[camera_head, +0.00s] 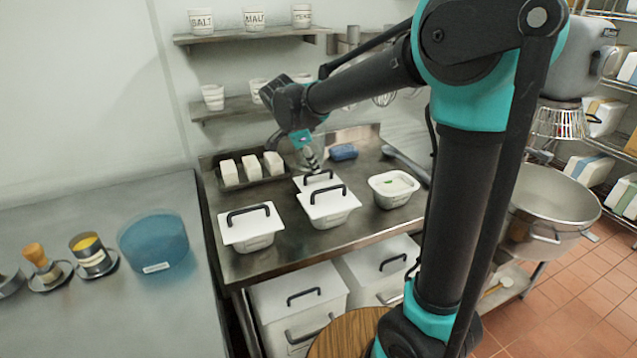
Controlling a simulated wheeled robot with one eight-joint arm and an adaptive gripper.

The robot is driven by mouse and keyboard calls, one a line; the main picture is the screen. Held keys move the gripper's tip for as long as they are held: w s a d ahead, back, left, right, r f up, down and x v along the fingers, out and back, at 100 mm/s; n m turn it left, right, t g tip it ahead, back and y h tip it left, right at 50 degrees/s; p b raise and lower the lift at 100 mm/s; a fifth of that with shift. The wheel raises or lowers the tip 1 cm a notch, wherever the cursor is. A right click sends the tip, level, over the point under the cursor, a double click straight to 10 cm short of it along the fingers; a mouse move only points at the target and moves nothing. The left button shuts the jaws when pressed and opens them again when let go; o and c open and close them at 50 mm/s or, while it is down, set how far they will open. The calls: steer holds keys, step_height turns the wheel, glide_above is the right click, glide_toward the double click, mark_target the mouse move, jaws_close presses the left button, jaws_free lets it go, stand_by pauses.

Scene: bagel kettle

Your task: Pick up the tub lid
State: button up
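Several white tubs stand on the steel table. A lid with a black handle (236,228) sits on the front left tub (252,243). Another lid with a black handle (318,207) sits on the middle tub (330,220). A third such lid (303,184) shows just behind it, partly hidden; I cannot tell what it rests on. The right tub (394,199) has no handled lid and shows something green inside. My gripper (311,163) hangs above the back of the table, behind the lids and apart from them. Its fingers are small and blurred, so their opening is unclear.
A dark tray with white blocks (251,170) lies at the back left, and a blue item (344,152) at the back right. Wall shelves (240,109) with cups are close to my arm. A blue round container (153,240) stands on the left counter. Lidded bins (298,300) sit below.

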mark_target(309, 182)
steer(key=shift+x, duration=2.3)
steer(key=shift+s, duration=0.1)
jaws_close()
